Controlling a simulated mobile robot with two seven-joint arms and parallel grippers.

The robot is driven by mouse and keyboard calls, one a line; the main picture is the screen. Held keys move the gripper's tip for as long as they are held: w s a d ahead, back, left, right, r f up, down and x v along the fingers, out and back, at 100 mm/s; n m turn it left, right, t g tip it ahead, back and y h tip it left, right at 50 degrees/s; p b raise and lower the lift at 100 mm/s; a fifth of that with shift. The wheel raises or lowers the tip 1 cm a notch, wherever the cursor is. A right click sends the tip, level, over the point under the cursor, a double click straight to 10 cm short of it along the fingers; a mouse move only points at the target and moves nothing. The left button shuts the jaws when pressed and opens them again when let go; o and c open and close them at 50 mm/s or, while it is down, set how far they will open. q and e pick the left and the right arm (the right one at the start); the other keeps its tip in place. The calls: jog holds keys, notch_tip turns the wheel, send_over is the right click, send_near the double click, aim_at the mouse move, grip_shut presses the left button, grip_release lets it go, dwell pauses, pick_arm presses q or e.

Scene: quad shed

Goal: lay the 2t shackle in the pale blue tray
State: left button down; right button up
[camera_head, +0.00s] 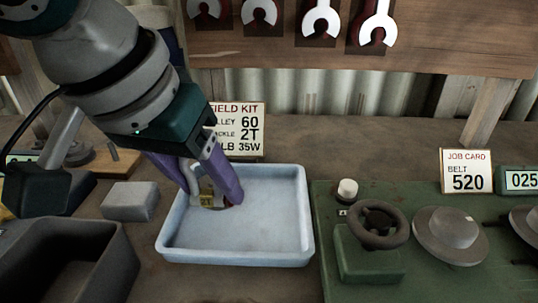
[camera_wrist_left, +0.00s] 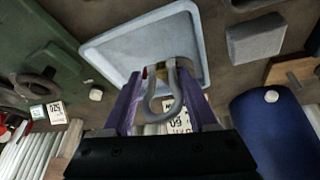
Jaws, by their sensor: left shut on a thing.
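The pale blue tray (camera_head: 285,240) sits on the bench in the middle of the head view, and it fills the upper middle of the left wrist view (camera_wrist_left: 120,50). My left gripper (camera_head: 215,195) reaches down over the tray's left part with its purple fingers. It is shut on a grey U-shaped shackle (camera_wrist_left: 165,108), which shows between the fingers in the left wrist view. In the head view the shackle is mostly hidden by the fingers; a yellow tag and a red bit show there. I cannot tell whether it touches the tray floor. My right gripper is not in view.
A green panel with a dark handwheel (camera_head: 380,222) stands right of the tray. A grey block (camera_head: 130,201) and a dark open bin (camera_head: 70,265) lie left. A field kit card (camera_head: 240,128) stands behind the tray. The tray's right part is empty.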

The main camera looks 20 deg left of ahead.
aim_at(206, 203)
pick_arm(q)
notch_tip(206, 203, down, 3)
jog(key=shift+r+b, duration=0.1)
jog(key=shift+b, duration=0.2)
jog(key=shift+f, duration=0.4)
jog(key=shift+f, duration=0.3)
jog(key=shift+c, duration=0.9)
grip_release()
